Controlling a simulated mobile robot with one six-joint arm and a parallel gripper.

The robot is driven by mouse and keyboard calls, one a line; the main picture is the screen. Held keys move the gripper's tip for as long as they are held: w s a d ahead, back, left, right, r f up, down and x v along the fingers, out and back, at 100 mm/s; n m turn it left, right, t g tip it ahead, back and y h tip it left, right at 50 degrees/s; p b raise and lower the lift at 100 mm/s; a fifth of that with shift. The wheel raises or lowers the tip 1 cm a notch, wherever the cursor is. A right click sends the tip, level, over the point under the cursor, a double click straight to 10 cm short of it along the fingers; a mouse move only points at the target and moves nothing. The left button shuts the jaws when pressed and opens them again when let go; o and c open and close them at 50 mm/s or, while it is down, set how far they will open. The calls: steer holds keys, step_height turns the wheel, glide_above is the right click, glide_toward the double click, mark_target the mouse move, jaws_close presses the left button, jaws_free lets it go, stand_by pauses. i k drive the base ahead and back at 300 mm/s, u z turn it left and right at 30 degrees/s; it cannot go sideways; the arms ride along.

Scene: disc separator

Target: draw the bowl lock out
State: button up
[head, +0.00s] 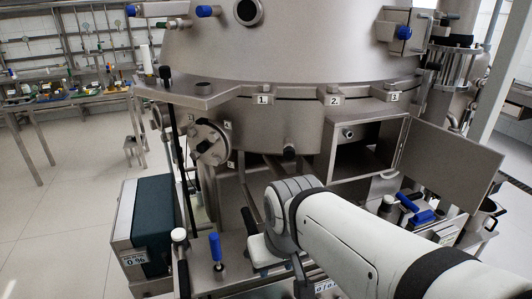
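The steel disc separator (275,55) fills the middle of the head view. I cannot tell for certain which fitting is the bowl lock. A short dark-ended stub (290,153) sticks out of the lower housing, and a small round knob (347,133) shows inside an open steel box on the right. My white and grey arm reaches in from the lower right, in front of the machine's base. Its far end is low, below the stub and apart from it in the picture. Whether my gripper is open or shut does not show.
The box door (450,160) stands open to the right. A round flanged port (209,143) is at the left. Blue-handled valves (215,247) stand around the base. A dark green box (150,215) is at lower left. The floor (60,220) further left is clear.

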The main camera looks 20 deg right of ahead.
mark_target(288, 152)
steer(key=z, duration=0.1)
steer(key=k, duration=0.8)
steer(key=u, duration=1.4)
steer(key=k, duration=0.95)
steer(key=z, duration=1.25)
steer(key=i, duration=1.65)
steer(key=z, duration=0.1)
